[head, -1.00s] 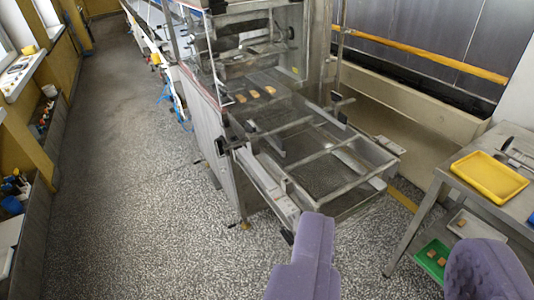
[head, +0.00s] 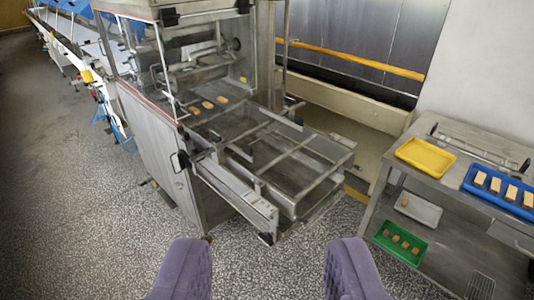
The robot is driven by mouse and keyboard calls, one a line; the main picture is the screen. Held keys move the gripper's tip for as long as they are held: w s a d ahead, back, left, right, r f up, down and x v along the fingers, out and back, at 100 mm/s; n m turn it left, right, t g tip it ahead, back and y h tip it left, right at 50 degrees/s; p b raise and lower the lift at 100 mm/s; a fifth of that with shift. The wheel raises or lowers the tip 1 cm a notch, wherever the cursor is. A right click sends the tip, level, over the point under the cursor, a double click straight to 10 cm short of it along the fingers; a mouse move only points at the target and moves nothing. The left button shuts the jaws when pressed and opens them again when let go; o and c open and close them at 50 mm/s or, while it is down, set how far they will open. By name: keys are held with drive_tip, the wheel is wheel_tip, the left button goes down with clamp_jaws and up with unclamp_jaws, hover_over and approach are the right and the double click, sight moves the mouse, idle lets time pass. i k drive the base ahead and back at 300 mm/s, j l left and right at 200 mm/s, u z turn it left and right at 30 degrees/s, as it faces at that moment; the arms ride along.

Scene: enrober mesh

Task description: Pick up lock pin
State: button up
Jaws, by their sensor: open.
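My gripper (head: 268,272) shows at the bottom of the head view as two purple fingers, wide apart with only speckled floor between them. It is open and empty. The enrober machine (head: 160,140) stands ahead, with its mesh frame drawer (head: 285,165) sticking out toward the right. A metal side rail (head: 235,197) runs along the near edge of the drawer, with a dark end piece (head: 267,238) at its front. I cannot make out the lock pin for sure at this size. My fingers are apart from the machine, in front of the rail.
A steel table (head: 436,178) stands at the right, with a yellow tray (head: 425,157) and a blue tray (head: 468,184) of light bars on top. A green tray (head: 384,243) and a grey tray (head: 417,209) are on its lower shelf. Speckled floor (head: 90,230) is free at the left.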

sight(185, 136)
drive_tip(key=j+z, duration=0.25)
drive_tip(key=j, duration=0.6)
drive_tip(key=j+z, duration=0.25)
drive_tip(key=j, duration=0.6)
drive_tip(key=i+j+z, duration=0.1)
drive_tip(key=i+j, duration=0.4)
drive_tip(key=i, duration=0.3)
drive_tip(key=i+j+z, duration=0.1)
drive_tip(key=i+j, duration=0.45)
drive_tip(key=i, duration=0.25)
drive_tip(key=i+j+z, duration=0.15)
drive_tip(key=i+j, duration=0.45)
drive_tip(key=i, duration=0.15)
